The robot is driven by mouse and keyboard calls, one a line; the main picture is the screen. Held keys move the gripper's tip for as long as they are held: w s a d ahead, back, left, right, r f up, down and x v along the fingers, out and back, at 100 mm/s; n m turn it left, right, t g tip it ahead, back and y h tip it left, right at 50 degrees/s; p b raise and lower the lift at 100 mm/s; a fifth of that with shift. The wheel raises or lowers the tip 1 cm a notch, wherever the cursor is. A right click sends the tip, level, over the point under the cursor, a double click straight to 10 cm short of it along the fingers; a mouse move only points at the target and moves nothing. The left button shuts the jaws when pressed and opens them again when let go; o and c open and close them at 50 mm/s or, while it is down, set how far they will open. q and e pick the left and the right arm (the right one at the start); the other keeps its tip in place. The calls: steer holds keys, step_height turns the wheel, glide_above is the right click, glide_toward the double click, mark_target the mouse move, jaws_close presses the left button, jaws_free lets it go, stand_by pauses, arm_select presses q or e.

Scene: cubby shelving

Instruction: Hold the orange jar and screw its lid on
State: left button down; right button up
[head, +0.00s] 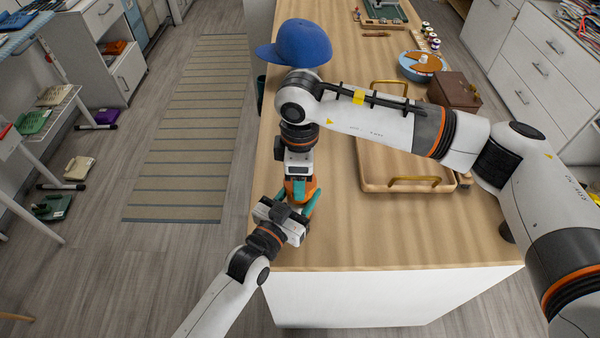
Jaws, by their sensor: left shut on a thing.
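The orange jar (301,184) stands near the left edge of the wooden table, close to its near end. My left gripper (297,196) comes in from the near left, with its teal fingers on either side of the jar, shut on it. My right gripper (299,169) points straight down directly over the jar. Its fingers are hidden, so I cannot tell whether they are open or shut. The lid cannot be made out beneath the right gripper.
A blue cap (302,43) lies farther back on the table (345,235). A wooden tray (376,186) with brass handles sits to the right, partly under my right arm. Behind it are a brown box (455,90) and a blue bowl (421,74). The near table end is clear.

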steer(key=shift+m, duration=0.3)
steer(key=o, duration=0.9)
steer(key=shift+o, duration=0.2)
steer(key=shift+r, duration=2.3)
steer(key=shift+c, duration=0.4)
